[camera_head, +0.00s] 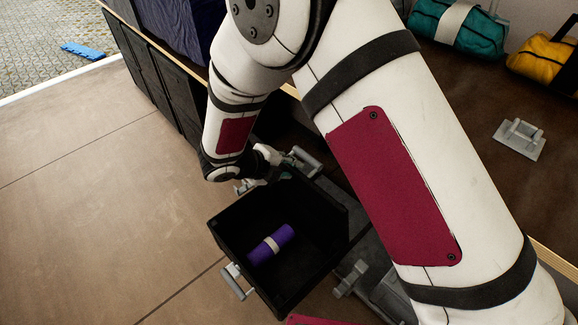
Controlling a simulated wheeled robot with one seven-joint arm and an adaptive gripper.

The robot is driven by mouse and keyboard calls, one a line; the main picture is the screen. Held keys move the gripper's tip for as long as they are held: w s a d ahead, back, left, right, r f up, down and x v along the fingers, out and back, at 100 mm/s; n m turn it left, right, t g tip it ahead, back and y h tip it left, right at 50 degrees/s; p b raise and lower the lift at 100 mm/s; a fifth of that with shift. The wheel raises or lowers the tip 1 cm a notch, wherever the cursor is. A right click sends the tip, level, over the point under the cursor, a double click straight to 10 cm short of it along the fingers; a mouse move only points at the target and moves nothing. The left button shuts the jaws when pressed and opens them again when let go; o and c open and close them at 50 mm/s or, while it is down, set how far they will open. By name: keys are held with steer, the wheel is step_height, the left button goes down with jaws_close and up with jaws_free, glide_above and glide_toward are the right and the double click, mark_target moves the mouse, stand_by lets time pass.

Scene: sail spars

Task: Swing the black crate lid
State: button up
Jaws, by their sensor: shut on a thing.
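The black crate (330,196) stands open near the middle of the view, between the bench and the tan floor. A purple roll (271,244) with a pale band lies inside it. My gripper (284,165) is at the crate's far edge, low beside a grey metal fitting (304,161). It is shut on a part there, which looks to belong to the black crate lid. My arm and wrist hide most of that area, so the lid's outline and angle cannot be made out.
A grey handle (237,282) sticks out at the crate's front left. Black cabinet fronts (145,75) line the bench. A teal bag (458,28), a yellow bag (548,62) and a grey bracket (519,138) rest on the brown top.

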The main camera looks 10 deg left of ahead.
steer(key=shift+s+a+f+p, duration=0.15)
steer(key=shift+s+a+p, duration=0.05)
steer(key=shift+s+a, duration=0.6)
steer(key=shift+s+a+f+p, duration=0.2)
steer(key=shift+s+a, duration=0.35)
steer(key=shift+s, duration=0.3)
steer(key=shift+s+a+f+p, duration=0.15)
steer(key=shift+s+a, duration=0.55)
steer(key=shift+s, duration=0.15)
jaws_close()
steer(key=s+a+f, duration=0.2)
steer(key=s+a, duration=0.1)
steer(key=s, duration=0.2)
steer(key=shift+a, duration=0.4)
steer(key=shift+f, duration=0.1)
steer(key=s+a+f+b, duration=0.1)
steer(key=s+a+f, duration=0.2)
steer(key=s, duration=0.1)
steer(key=shift+s+a, duration=0.3)
steer(key=shift+f, duration=0.1)
